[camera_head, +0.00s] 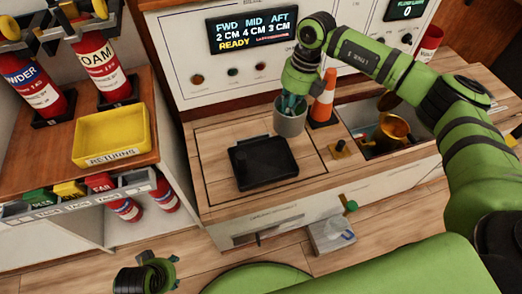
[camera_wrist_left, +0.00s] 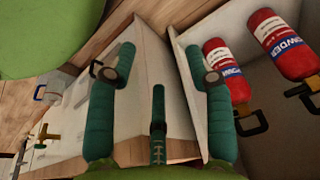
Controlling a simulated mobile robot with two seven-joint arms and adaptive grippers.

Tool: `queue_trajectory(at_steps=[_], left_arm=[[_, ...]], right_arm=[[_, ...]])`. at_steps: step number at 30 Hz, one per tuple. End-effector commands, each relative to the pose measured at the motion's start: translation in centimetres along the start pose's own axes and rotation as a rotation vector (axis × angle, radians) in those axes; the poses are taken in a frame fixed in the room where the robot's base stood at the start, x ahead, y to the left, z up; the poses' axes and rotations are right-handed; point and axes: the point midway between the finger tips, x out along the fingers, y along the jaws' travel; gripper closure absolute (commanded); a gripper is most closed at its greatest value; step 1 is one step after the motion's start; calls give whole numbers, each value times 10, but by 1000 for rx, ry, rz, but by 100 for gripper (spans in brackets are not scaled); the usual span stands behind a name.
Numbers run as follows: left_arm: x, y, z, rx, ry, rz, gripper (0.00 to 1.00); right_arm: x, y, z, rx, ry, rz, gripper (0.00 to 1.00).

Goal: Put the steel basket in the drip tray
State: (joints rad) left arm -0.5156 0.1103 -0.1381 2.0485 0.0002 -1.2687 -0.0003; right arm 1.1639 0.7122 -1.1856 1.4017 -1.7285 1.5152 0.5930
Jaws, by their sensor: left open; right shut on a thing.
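The steel basket (camera_head: 290,122) is a grey round container just behind the back right corner of the drip tray. My right gripper (camera_head: 292,104) reaches down from above and is shut on its upper part. I cannot tell whether the basket's bottom touches the counter. The drip tray (camera_head: 263,163) is black, shallow and empty, lying flat on the wooden counter. My left gripper (camera_head: 160,266) is low at the front left, away from the counter. Its fingers are spread and empty in the left wrist view (camera_wrist_left: 160,50).
An orange and white cone (camera_head: 324,99) stands right beside the basket. A recessed bay (camera_head: 366,141) to the right holds a brass container (camera_head: 391,131). A yellow tray (camera_head: 112,136) sits on the left cabinet near red extinguishers (camera_head: 104,72). The counter left of the black tray is clear.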

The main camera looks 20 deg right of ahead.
Motion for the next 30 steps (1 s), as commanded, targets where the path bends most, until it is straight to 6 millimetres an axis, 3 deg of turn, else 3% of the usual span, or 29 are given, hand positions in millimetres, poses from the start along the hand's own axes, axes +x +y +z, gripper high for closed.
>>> queue_trajectory(at_steps=[6, 12, 17, 24, 30], left_arm=[[-8, -1, -4, -1, 11, -1, 48], [-16, -1, -6, -2, 16, -2, 48], [-18, -1, -7, -2, 17, -2, 48], [-38, -2, -10, -3, 31, -5, 48], [-43, -2, -11, -4, 32, -5, 48]], right_arm=[[41, 42, -23, -10, 4, 4, 100], [66, 68, -37, -7, 1, 2, 100], [75, 74, -41, -5, 1, 2, 100], [108, 68, -41, -3, 2, 2, 100], [112, 67, -41, -4, 0, 2, 100]])
